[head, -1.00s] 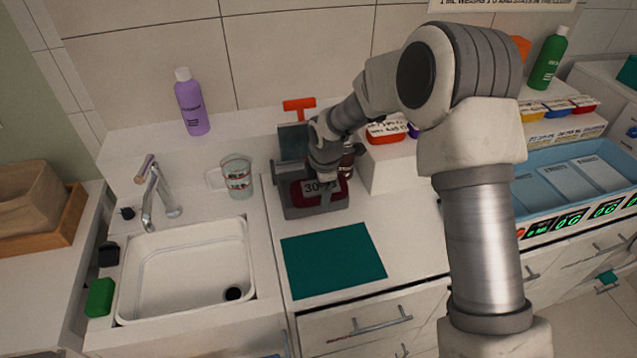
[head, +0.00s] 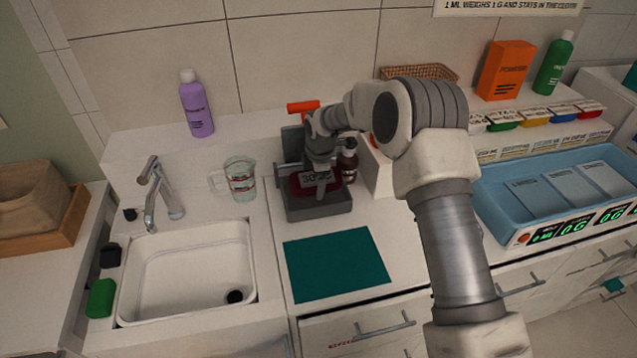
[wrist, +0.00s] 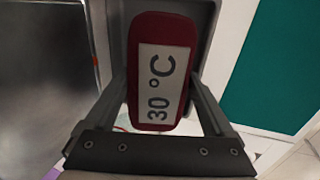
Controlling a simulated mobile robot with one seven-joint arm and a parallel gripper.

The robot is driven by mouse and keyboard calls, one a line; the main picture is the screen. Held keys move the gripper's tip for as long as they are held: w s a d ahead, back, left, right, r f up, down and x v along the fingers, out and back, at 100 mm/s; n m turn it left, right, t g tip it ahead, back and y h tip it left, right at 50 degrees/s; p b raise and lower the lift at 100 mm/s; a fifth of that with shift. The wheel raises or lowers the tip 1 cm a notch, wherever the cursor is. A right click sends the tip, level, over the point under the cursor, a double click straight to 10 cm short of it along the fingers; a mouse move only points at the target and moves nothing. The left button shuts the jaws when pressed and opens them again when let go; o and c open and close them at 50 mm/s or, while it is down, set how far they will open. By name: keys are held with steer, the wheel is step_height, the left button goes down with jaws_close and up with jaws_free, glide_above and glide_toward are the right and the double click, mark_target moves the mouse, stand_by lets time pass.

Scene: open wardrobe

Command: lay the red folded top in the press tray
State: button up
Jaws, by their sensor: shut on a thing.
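The red folded top (head: 297,188) carries a pale label reading "30 °C", which is clear in the wrist view (wrist: 150,120). My gripper (head: 320,184) points down at the press and is shut on the top, with one finger on each side of it in the wrist view. The grey press tray (head: 320,209) stands on the counter, with its raised plate and orange handle (head: 303,107) behind. The top is within the tray's outline. I cannot tell whether it touches the tray floor. My wrist hides part of the press.
A teal mat (head: 337,264) lies in front of the press. A glass jug (head: 240,179) and a sink (head: 187,270) are to the left. A blue tray (head: 500,205) is farther right.

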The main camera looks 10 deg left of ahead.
steer(key=shift+w+a+f+b, duration=0.15)
steer(key=shift+w+f+b, duration=0.25)
steer(key=shift+f, duration=0.25)
steer(key=shift+w+a+f+b, duration=0.15)
steer(key=shift+w+f+b, duration=0.1)
steer(key=shift+f+b, duration=0.3)
steer(key=shift+w+a+f+b, duration=0.15)
steer(key=shift+w+f+b, duration=0.2)
steer(key=shift+f, duration=0.4)
steer(key=o, duration=1.2)
steer(key=shift+o, duration=0.2)
steer(key=v, duration=1.7)
steer(key=shift+r, duration=0.2)
